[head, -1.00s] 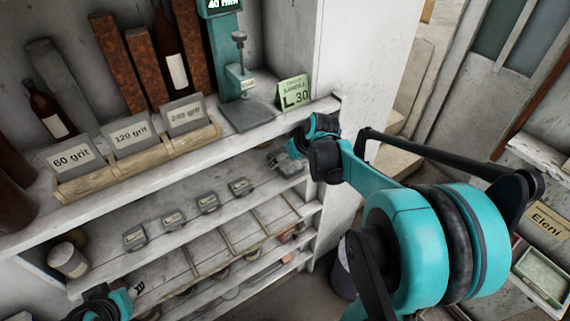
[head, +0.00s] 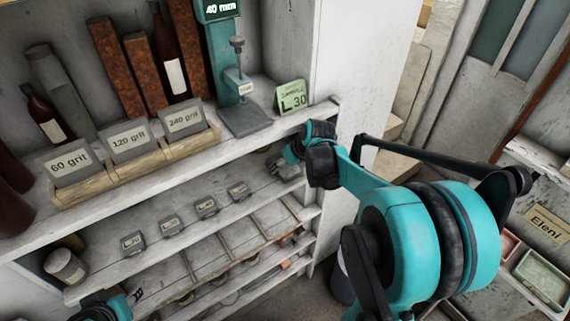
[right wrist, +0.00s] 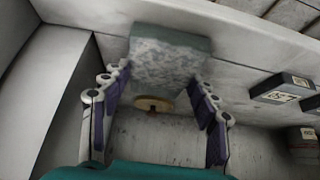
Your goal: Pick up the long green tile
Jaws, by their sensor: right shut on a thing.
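My right gripper (head: 286,167) is beneath the upper shelf, at the right end of the middle shelf. In the right wrist view its fingers (right wrist: 160,95) are shut on a speckled grey-green slab (right wrist: 168,58) with a darker green edge. I cannot tell for certain that this slab is the long green tile. A round tan disc (right wrist: 152,103) shows just below the slab. A green card marked L 30 (head: 291,97) stands on the upper shelf. My left gripper (head: 100,308) is at the bottom left edge, and its fingers are not clear.
The upper shelf holds grit-labelled blocks in a wooden rack (head: 135,162) and a teal gauge stand (head: 240,110). Several small grey labelled blocks (head: 206,207) line the middle shelf. A green tray (head: 541,278) lies at the far right. The upper shelf overhangs my right gripper.

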